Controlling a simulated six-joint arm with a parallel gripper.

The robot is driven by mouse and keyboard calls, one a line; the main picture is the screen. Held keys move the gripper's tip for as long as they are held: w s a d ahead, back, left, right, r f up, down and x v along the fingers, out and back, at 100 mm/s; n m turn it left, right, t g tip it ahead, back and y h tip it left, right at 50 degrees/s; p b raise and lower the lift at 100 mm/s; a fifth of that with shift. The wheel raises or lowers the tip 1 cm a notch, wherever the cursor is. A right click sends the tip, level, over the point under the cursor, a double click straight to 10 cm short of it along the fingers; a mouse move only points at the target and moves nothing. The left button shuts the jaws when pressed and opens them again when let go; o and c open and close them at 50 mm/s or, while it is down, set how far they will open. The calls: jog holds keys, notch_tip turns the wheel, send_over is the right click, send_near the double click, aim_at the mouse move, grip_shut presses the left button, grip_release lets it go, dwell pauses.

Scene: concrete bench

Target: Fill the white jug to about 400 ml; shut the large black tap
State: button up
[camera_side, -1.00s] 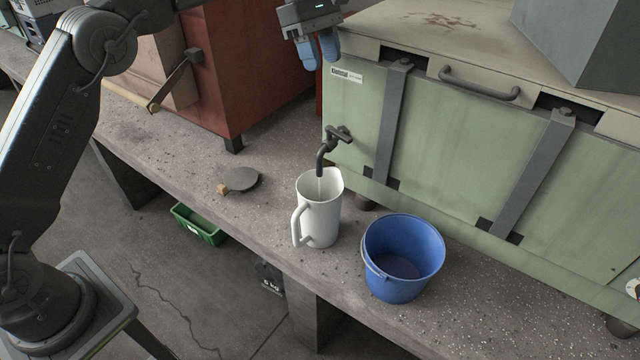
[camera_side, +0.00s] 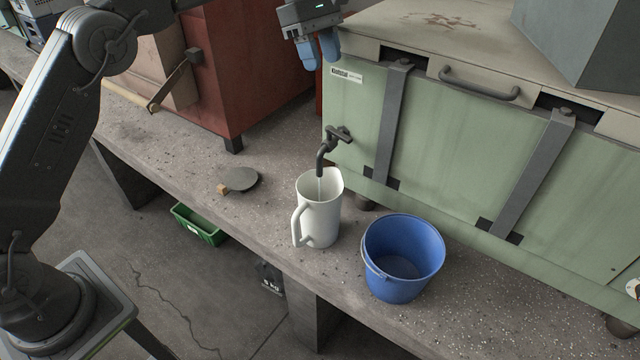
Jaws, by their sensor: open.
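The white jug (camera_side: 318,222) stands upright on the concrete bench, its handle toward the lower left. The large black tap (camera_side: 331,145) sticks out from the green chest (camera_side: 450,150), its spout above the jug's mouth. A thin pale stream runs from the spout into the jug. The water level inside cannot be seen from here. My gripper (camera_side: 320,52) is open and empty, above and a little left of the tap, clear of it. Its blue fingertips point down.
A blue bucket (camera_side: 404,258) stands right of the jug. A round dark disc with a wooden grip (camera_side: 241,180) lies to the left. A red cabinet (camera_side: 250,65) stands behind it. A green crate (camera_side: 198,225) is on the floor. The bench left of the jug is mostly free.

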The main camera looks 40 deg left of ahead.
aim_at(338, 132)
jog(key=shift+o, duration=0.9)
jog(key=o, duration=0.3)
jog(key=shift+s+d+m+y, duration=0.2)
jog(key=shift+d+m+y, duration=0.3)
jog(key=shift+m, duration=0.5)
jog(key=o, duration=0.5)
jog(key=m, duration=0.2)
jog(key=d+m+y, duration=0.1)
jog(key=m, duration=0.2)
jog(key=shift+s+d+m, duration=0.1)
jog(key=shift+d+m, duration=0.1)
jog(key=shift+m, duration=0.1)
jog(key=shift+c, duration=0.2)
jog(key=shift+o, duration=0.5)
jog(key=m, duration=0.2)
jog(key=d+m+y, duration=0.1)
jog(key=m, duration=0.1)
jog(key=shift+r, duration=0.15)
jog(key=f+m, duration=0.2)
jog(key=f, duration=0.2)
jog(key=d+f+m+y, duration=0.1)
jog(key=f+m, duration=0.1)
jog(key=f, duration=0.3)
jog(key=f+m, duration=0.2)
jog(key=f, duration=0.2)
jog(key=shift+s+d+f+t, duration=0.15)
jog(key=shift+s+d+t, duration=0.1)
jog(key=shift+t, duration=0.15)
